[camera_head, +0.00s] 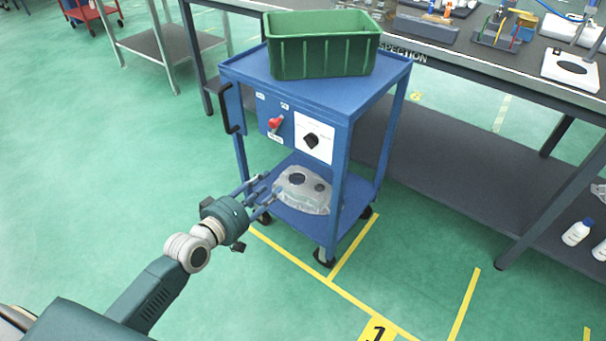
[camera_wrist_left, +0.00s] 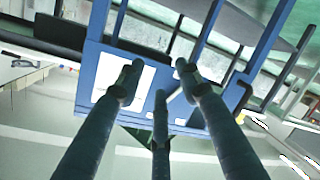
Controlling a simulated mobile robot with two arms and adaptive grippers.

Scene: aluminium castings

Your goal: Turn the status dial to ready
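The black status dial (camera_head: 311,141) sits on a white plate (camera_head: 314,135) on the front panel of a blue trolley. A red knob (camera_head: 275,124) is to its left on the same panel. My left gripper (camera_head: 268,186) is below and left of the dial, in front of the trolley, apart from the dial. Its fingers are spread and empty. In the left wrist view the open fingers (camera_wrist_left: 158,82) point at the blue panel; one finger covers part of a white plate (camera_wrist_left: 106,72), and I cannot make out the dial there. My right gripper is not in view.
A green crate (camera_head: 322,48) stands on the blue trolley's top (camera_head: 240,66). A grey casting (camera_head: 302,190) lies on its lower shelf, close to my gripper. A black handle (camera_head: 232,108) juts out on the left. An inspection bench (camera_head: 480,70) stands behind.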

